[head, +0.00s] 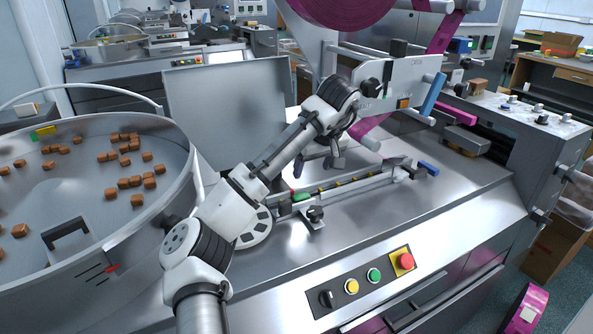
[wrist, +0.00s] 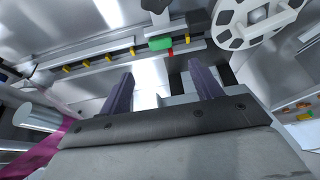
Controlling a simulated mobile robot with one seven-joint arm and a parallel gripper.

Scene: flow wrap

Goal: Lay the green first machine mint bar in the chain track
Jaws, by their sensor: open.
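The green mint bar (head: 299,197) lies at the left, near end of the chain track (head: 345,187), with a small red piece beside it. In the wrist view the green bar (wrist: 160,43) lies lengthwise along the track (wrist: 104,55), in line with the yellow lugs. I cannot tell whether it rests fully on the track floor. My gripper (head: 331,163) is above and behind the track. In the wrist view my gripper (wrist: 160,80) has its two dark fingers wide apart, with nothing between them. The bar is beyond the fingertips, apart from them.
A round metal bowl (head: 85,231) with several brown pieces stands at the left. A purple film roll (head: 340,8) hangs above the wrapping unit (head: 405,85). A control panel (head: 365,284) with buttons is on the front.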

